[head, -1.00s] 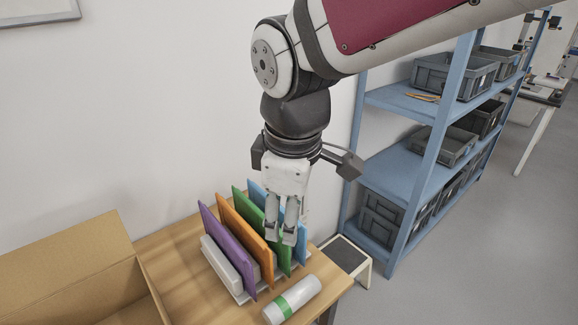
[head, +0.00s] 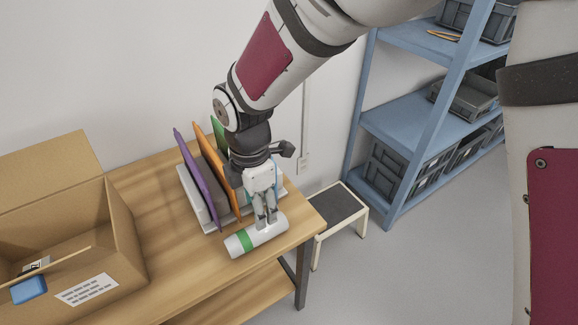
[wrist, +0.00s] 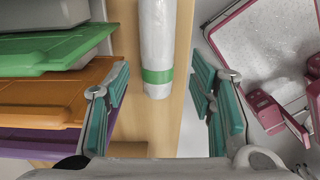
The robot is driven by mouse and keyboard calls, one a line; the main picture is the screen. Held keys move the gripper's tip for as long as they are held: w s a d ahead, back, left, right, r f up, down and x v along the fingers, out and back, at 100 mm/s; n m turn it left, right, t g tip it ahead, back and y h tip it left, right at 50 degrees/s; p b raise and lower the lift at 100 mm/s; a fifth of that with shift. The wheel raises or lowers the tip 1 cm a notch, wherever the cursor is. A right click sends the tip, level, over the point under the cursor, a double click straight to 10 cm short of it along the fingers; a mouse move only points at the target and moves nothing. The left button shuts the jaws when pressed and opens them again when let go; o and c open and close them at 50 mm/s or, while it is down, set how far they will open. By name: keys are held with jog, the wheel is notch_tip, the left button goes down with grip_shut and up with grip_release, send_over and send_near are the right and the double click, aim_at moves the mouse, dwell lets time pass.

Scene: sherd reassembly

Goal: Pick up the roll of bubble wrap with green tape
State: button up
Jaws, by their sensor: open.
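The roll of bubble wrap (head: 258,236) is a white cylinder with a green tape band. It lies on the wooden table near its front right edge. In the wrist view the roll (wrist: 158,40) runs down from the top edge, and its taped end lies between the fingers. My gripper (head: 266,222) is pointed down over the roll in the head view. In the wrist view my gripper (wrist: 162,95) is open, with its teal-padded fingers apart on either side of the roll. I cannot tell how far above the roll the fingertips are.
A rack with purple (head: 196,175), orange (head: 215,160) and green upright panels stands close behind the roll. An open cardboard box (head: 125,235) is on the left of the table. A step stool (head: 338,208) and blue shelving (head: 400,135) stand to the right.

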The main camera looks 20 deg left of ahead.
aim_at(257, 234)
jog(key=f, duration=1)
jog(key=shift+a+f+b, duration=0.2)
jog(key=shift+a+b, duration=0.1)
jog(key=shift+b, duration=0.1)
jog(key=c, duration=0.8)
